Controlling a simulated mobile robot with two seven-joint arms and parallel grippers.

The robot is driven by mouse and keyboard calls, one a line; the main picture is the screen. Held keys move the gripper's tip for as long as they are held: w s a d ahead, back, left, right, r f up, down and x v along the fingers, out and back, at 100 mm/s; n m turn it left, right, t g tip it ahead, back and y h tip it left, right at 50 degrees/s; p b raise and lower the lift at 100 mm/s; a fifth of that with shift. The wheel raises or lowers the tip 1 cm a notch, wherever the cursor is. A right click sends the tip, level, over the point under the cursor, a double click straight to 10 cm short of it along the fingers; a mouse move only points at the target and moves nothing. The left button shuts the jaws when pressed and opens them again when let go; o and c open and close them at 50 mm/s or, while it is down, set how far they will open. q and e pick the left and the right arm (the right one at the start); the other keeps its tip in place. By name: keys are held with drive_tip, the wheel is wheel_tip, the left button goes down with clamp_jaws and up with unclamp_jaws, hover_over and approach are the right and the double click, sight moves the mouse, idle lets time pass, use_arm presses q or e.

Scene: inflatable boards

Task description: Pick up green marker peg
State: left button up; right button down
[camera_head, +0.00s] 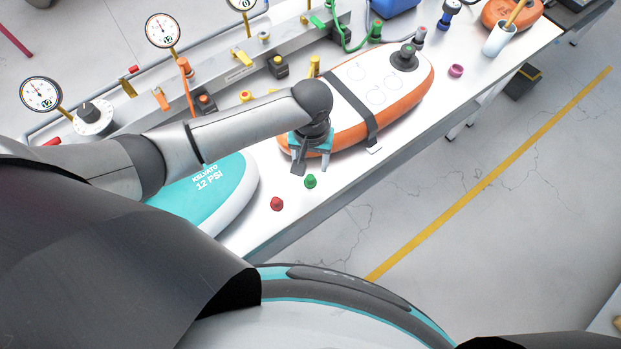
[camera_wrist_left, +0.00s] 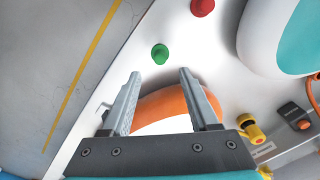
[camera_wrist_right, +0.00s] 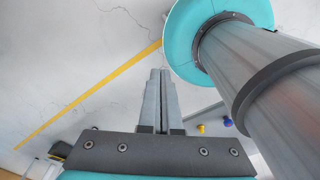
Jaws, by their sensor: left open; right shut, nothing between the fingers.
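The green marker peg (camera_head: 310,181) stands on the white bench top near its front edge, beside the near end of the orange and white board. It also shows in the left wrist view (camera_wrist_left: 159,54), just beyond and between the fingertips. My left gripper (camera_head: 312,160) is open and empty, pointing down close to the peg, not touching it as far as I can see. Its two fingers show apart in the left wrist view (camera_wrist_left: 158,75). My right gripper (camera_wrist_right: 160,72) is shut and empty over the floor; it is not seen in the head view.
A red peg (camera_head: 277,204) stands left of the green one. The orange and white board (camera_head: 421,84) and the teal board (camera_head: 243,186) lie on either side. Gauges and yellow valves line the bench's back. Bare bench top (camera_head: 262,222) lies around the pegs.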

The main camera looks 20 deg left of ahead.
sight(310, 177)
use_arm(q)
wheel_tip(310, 177, down, 2)
drive_tip(key=shift+f, duration=0.1)
drive_tip(key=shift+s+f+b, duration=0.2)
drive_tip(key=shift+f+b, duration=0.4)
drive_tip(key=shift+f, duration=1.7)
use_arm(e)
drive_tip(key=shift+w+f, duration=0.65)
drive_tip(key=shift+w, duration=0.3)
use_arm(q)
drive_tip(key=shift+c, duration=0.3)
clamp_jaws()
use_arm(e)
drive_tip(key=shift+s, duration=0.2)
